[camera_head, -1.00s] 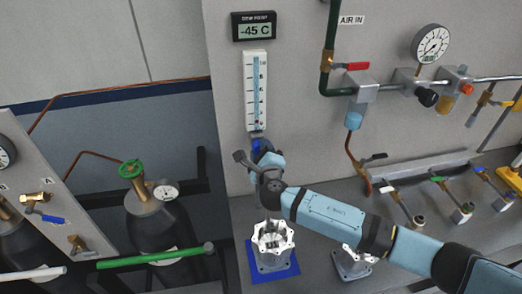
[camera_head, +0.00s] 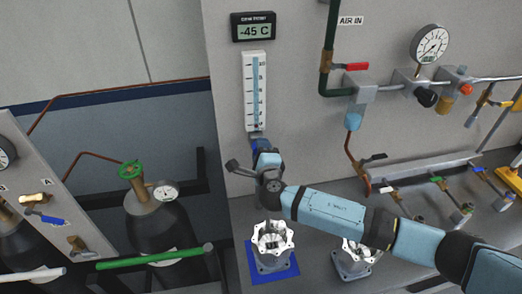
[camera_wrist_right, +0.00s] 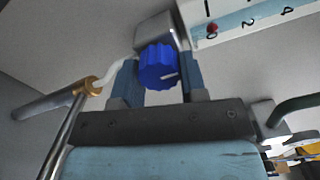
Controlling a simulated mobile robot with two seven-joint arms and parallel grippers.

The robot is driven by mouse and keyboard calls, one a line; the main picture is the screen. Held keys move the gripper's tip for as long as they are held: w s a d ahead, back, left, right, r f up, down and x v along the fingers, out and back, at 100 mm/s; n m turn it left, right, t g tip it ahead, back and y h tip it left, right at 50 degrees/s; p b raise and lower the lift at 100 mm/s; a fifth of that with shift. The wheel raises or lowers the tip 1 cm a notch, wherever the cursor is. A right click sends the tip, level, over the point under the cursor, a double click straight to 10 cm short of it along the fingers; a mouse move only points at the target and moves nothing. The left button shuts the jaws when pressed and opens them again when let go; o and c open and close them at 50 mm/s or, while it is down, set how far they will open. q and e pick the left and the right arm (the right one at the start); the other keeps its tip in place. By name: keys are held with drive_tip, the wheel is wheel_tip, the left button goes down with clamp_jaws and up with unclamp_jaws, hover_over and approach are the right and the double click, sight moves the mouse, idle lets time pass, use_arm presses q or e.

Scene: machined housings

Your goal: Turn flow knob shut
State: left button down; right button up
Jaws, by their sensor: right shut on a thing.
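The flow knob (camera_wrist_right: 158,68) is blue and ribbed with a white mark on its face. In the right wrist view it sits between the two fingers of my right gripper (camera_wrist_right: 159,80), which is shut on it. In the head view my right gripper (camera_head: 264,158) is at the bottom of the flow meter (camera_head: 246,92), a white upright scale with a pale blue tube, and mostly hides the knob. In the wrist view a red float (camera_wrist_right: 212,28) shows near the low end of the scale. My left gripper is not in view.
A machined housing (camera_head: 272,262) stands on a blue mat (camera_head: 252,272) below my right arm. A second housing (camera_head: 352,262) is partly behind the arm. Pipes, a red-handled valve (camera_head: 356,67) and a gauge (camera_head: 431,44) are to the right. A display (camera_head: 253,26) reads -45 C.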

drive_tip(key=o, duration=0.9)
drive_tip(key=shift+o, duration=0.2)
drive_tip(key=shift+s+d, duration=0.1)
drive_tip(key=shift+s, duration=0.35)
drive_tip(key=s+d+b, duration=0.2)
drive_tip(key=s, duration=1)
drive_tip(key=shift+s+d, duration=0.3)
drive_tip(key=shift+s, duration=0.05)
